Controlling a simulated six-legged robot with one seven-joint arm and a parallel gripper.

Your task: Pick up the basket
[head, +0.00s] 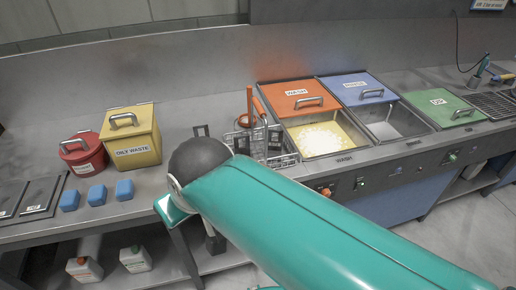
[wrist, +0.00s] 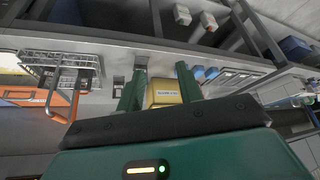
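The wire basket (head: 285,160) stands on the steel counter, left of the wash tank. My arm hides its lower left part in the head view. An upright orange piece (head: 250,105) rises at its back; I cannot tell whether it belongs to the basket. In the wrist view the picture is turned over, and the basket (wrist: 68,72) is at the left, clear of my fingers. My gripper (wrist: 159,76) is open and empty, with the yellow bin seen between its two green fingers. My arm hides the gripper in the head view.
A yellow oily waste bin (head: 132,140), a red bin (head: 84,155) and several blue blocks (head: 97,193) stand at the left. The wash tank (head: 320,137) is open at the right, its orange lid (head: 299,95) behind it.

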